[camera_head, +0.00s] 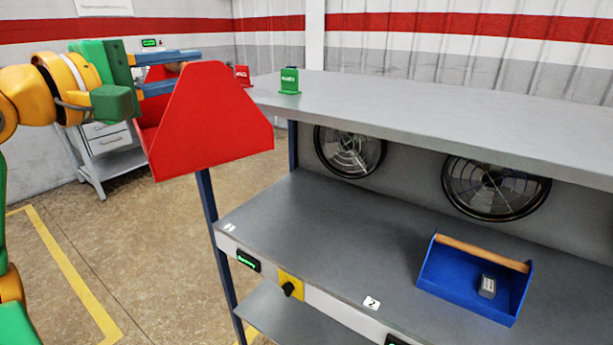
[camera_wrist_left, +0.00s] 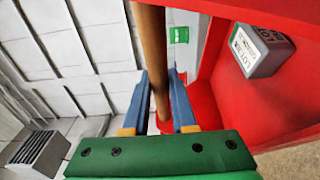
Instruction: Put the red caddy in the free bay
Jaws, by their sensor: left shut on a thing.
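The red caddy (camera_head: 210,125) hangs in the air at the left front corner of the rack, level with its top board. My left gripper (camera_head: 180,70) is shut on the caddy's wooden handle (camera_wrist_left: 150,30), seen between the blue fingers in the left wrist view. A grey block (camera_wrist_left: 258,50) with a printed label lies inside the caddy. The bay marked 1 (camera_head: 285,215) on the middle shelf is empty. A blue caddy (camera_head: 470,285) with a wooden handle and a small grey block inside stands in the bay by label 2. My right gripper is not in view.
Two round fans (camera_head: 350,150) are at the back of the shelf. A blue post (camera_head: 213,225) stands at the left corner.

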